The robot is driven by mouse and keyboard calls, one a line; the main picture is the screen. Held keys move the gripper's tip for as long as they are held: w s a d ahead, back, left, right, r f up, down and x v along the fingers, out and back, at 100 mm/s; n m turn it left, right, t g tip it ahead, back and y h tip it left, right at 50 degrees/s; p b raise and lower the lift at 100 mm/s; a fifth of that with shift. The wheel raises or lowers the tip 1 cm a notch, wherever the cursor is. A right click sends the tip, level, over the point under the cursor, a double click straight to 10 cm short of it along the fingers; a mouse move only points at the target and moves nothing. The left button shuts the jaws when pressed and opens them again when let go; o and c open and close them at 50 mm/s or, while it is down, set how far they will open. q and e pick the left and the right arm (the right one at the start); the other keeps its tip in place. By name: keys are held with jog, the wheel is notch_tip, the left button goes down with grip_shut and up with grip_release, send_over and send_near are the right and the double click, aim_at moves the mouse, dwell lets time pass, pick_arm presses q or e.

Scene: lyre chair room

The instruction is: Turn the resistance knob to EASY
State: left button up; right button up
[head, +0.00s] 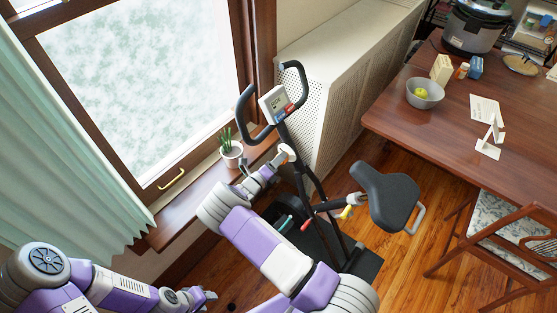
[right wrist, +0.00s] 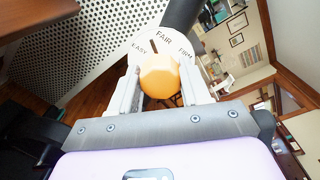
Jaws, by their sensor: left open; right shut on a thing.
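The resistance knob (right wrist: 160,76) is orange-yellow and faceted. It sits on a white dial (right wrist: 168,42) marked EASY at left, FAIR at top and FIRM at right. A short dark mark on the dial stands between EASY and FAIR, nearer FAIR. My right gripper (right wrist: 159,88) is shut on the knob, one finger on each side. In the head view the dial (head: 287,153) shows as a pale disc on the exercise bike (head: 308,185), and my right gripper (head: 272,168) reaches it, hiding the knob. My left gripper (head: 206,297) is open and empty, low at left, away from the bike.
A potted plant (head: 231,154) stands on the window sill (head: 190,205) left of the bike. A perforated white radiator cover (head: 335,75) is behind it. The bike's black seat (head: 386,194) is to the right, and the wooden table (head: 440,130) lies beyond.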

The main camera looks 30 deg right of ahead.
jog(key=n, duration=0.6)
jog(key=shift+f+n, duration=0.2)
jog(key=shift+n, duration=0.1)
dwell(0.5)
jog(key=o, duration=1.1)
jog(key=shift+c, duration=0.2)
jog(key=p+v, duration=0.1)
jog(key=v, duration=0.6)
jog(key=shift+a, duration=0.3)
jog(key=shift+s, duration=0.1)
